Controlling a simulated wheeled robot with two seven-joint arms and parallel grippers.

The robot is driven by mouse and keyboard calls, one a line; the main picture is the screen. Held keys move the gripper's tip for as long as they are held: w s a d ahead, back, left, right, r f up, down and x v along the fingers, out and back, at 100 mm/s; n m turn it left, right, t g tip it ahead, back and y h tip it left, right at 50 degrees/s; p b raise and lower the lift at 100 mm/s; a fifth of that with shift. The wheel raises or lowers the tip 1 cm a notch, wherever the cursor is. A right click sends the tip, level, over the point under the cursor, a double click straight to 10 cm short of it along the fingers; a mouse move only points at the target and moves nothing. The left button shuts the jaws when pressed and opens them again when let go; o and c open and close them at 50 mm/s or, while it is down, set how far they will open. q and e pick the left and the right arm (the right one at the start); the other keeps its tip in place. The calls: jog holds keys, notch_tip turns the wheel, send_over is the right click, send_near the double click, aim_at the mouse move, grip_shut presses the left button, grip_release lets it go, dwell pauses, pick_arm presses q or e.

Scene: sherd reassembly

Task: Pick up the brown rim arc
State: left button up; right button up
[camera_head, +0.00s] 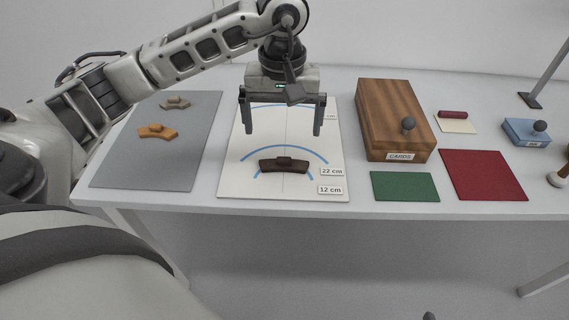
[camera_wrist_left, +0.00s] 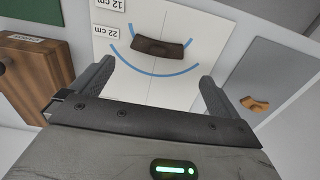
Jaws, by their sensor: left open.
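The brown rim arc (camera_head: 284,166) is a dark brown curved piece with a small raised block on it. It lies on a white chart sheet (camera_head: 238,181) near the front, between blue arcs by the 22 cm and 12 cm labels. My left gripper (camera_head: 282,133) is open and empty above the sheet, fingers pointing down, farther back than the arc and apart from it. In the left wrist view the arc (camera_wrist_left: 160,48) lies beyond the two spread fingertips (camera_wrist_left: 157,73). My right gripper is not visible.
A grey mat (camera_head: 150,175) at left holds an orange sherd (camera_head: 157,132) and a grey-beige sherd (camera_head: 175,102). A wooden CARDS box (camera_head: 390,105) stands right of the sheet. Green (camera_head: 404,186) and red (camera_head: 482,173) mats lie at the front right.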

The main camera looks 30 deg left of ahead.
aim_at(284, 161)
pick_arm(q)
notch_tip(284, 161, down, 10)
jog(key=shift+d, duration=0.1)
jog(key=c, duration=0.7)
jog(key=shift+r, duration=0.1)
